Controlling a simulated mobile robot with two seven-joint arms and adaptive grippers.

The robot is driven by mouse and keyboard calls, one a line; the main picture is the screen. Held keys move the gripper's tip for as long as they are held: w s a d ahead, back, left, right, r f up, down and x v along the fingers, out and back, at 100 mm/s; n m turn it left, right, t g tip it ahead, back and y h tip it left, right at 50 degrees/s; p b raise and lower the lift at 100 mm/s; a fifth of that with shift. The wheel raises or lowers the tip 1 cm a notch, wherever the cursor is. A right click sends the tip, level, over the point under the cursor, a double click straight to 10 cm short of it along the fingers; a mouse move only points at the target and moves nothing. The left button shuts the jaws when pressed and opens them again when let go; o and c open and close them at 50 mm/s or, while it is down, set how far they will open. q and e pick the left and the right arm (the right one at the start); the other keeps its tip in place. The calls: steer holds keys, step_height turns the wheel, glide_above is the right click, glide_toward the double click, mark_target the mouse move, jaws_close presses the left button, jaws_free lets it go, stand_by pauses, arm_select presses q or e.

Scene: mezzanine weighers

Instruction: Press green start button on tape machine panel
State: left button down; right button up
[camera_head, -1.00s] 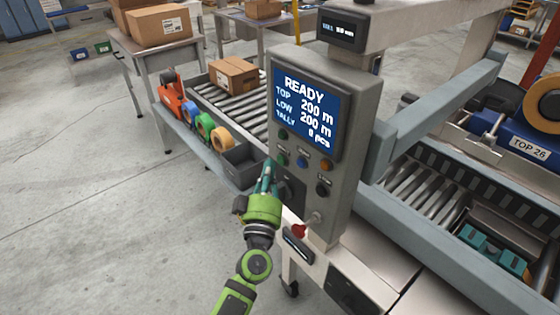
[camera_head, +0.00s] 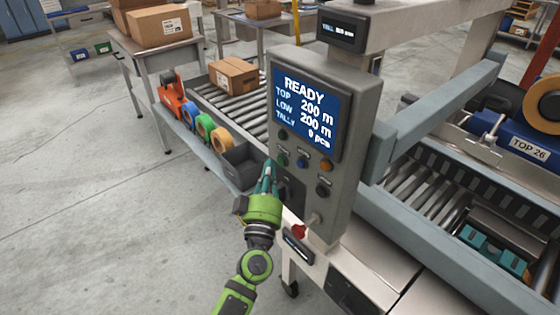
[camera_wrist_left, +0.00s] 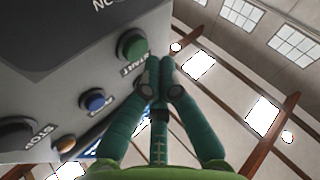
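The grey tape machine panel (camera_head: 306,215) has a screen (camera_head: 306,110) reading READY, TOP 200 m, LOW 200 m. A green button (camera_wrist_left: 132,45) labelled START shows in the left wrist view, beside a blue button (camera_wrist_left: 93,100). In the head view, two small green round parts sit at the panel's left side under the screen; their labels are too small to read. My left gripper (camera_head: 268,168) is at the panel's lower left edge, its fingers together and empty. In the wrist view its fingertips (camera_wrist_left: 162,75) are just below the START button; contact cannot be told. My right gripper is not in view.
A dark knob labelled STOP (camera_wrist_left: 20,135) lies beyond the blue button. A red mushroom button (camera_head: 299,231) sticks out below the panel. A side shelf (camera_head: 200,150) with tape rolls and a grey bin (camera_head: 240,168) is behind my gripper. Open floor lies left.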

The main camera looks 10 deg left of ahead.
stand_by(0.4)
arm_select(q)
steer(key=shift+w+d, duration=0.3)
steer(key=shift+w, duration=0.05)
steer(key=shift+w+d, duration=0.2)
steer(key=shift+w, duration=0.15)
stand_by(0.7)
steer(key=shift+s+a, duration=0.1)
steer(key=shift+s, duration=0.05)
steer(key=shift+s+a+p, duration=0.4)
steer(key=shift+s+p, duration=0.1)
steer(key=shift+s, duration=0.05)
steer(key=s+a, duration=0.1)
steer(key=s, duration=0.1)
steer(key=s+a+p, duration=0.1)
steer(key=s+a, duration=0.1)
steer(key=shift+p, duration=0.3)
